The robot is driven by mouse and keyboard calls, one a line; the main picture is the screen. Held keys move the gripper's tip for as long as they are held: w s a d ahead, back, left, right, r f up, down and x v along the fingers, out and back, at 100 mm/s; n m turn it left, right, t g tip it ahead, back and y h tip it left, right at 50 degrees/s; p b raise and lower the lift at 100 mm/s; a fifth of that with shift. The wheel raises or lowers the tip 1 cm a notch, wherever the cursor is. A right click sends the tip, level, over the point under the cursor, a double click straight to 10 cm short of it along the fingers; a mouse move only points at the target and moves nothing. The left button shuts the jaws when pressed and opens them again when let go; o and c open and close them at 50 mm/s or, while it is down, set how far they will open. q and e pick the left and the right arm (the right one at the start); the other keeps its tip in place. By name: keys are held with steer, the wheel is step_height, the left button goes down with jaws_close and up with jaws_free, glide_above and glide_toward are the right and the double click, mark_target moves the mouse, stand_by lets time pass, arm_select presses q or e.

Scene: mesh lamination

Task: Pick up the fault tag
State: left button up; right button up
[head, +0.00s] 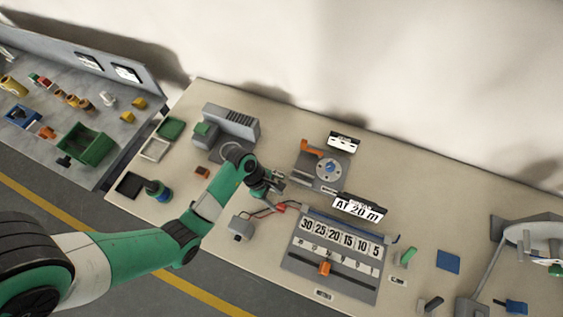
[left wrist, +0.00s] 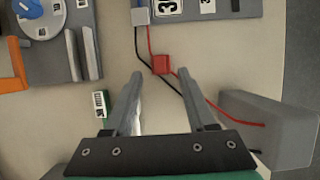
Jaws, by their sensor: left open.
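A small red square piece (left wrist: 161,64), which I take to be the fault tag, sits at the red and black wires in the left wrist view. My left gripper (left wrist: 159,75) is open and empty. Its fingertips point at the red piece, which lies between their lines and slightly beyond them. I cannot tell whether they touch. The left gripper (head: 278,181) hangs over the bench in the head view. My right gripper is not in view.
A grey box (left wrist: 270,130) with the wires stands right of my fingers. A small green and white item (left wrist: 100,104) lies to their left. The numbered board (head: 335,255) and a dial fixture (head: 322,168) are close by. Bare bench lies between them.

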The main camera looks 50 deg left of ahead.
mark_target(281, 205)
arm_select(q)
steer(key=b+x, duration=0.1)
steer(key=x, duration=0.4)
steer(key=shift+d+f+b, duration=0.1)
steer(key=shift+d+b, duration=0.1)
steer(key=shift+b, duration=0.15)
jaws_close()
